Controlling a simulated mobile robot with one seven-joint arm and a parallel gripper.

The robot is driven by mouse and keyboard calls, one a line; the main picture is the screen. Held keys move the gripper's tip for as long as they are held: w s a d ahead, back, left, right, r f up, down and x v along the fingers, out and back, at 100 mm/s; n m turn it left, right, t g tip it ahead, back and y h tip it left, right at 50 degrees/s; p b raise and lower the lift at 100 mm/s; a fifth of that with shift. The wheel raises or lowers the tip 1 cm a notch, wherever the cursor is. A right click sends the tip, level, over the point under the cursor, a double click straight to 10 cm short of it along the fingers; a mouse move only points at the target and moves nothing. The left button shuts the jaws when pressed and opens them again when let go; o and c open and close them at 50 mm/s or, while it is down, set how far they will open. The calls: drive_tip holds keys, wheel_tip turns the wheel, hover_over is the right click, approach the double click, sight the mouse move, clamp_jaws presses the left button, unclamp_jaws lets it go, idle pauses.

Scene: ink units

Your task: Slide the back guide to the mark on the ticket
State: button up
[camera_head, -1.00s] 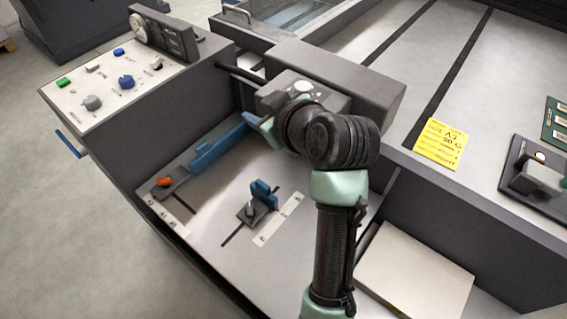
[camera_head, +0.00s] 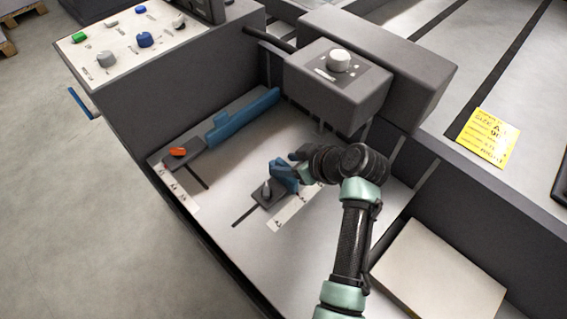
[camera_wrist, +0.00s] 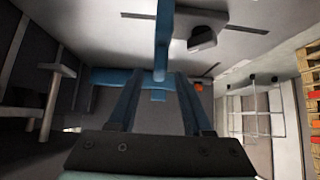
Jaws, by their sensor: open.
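A small blue guide plate on a dark slide block with a grey knob (camera_head: 267,190) stands on the grey bed, on a dark slot beside a white printed scale strip (camera_head: 294,213). A longer blue guide (camera_head: 240,117) with an orange lever lies behind and left, beside another scale. I cannot tell from the labels which is the back guide. My gripper (camera_head: 287,174) is at the small guide, partly merging with its blue plate. In the wrist view my fingers (camera_wrist: 159,78) are apart, with the blue plate (camera_wrist: 162,38) ahead between them. Contact is unclear. The yellow ticket (camera_head: 488,137) is at right, its print blurred.
A dark grey housing with a white knob (camera_head: 339,61) overhangs the back of the bed. A control panel with coloured knobs (camera_head: 125,42) is at upper left. A pale flat stack (camera_head: 438,278) lies at lower right. The bed's front left is clear.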

drive_tip(key=shift+x, duration=1.2)
clamp_jaws()
idle(0.6)
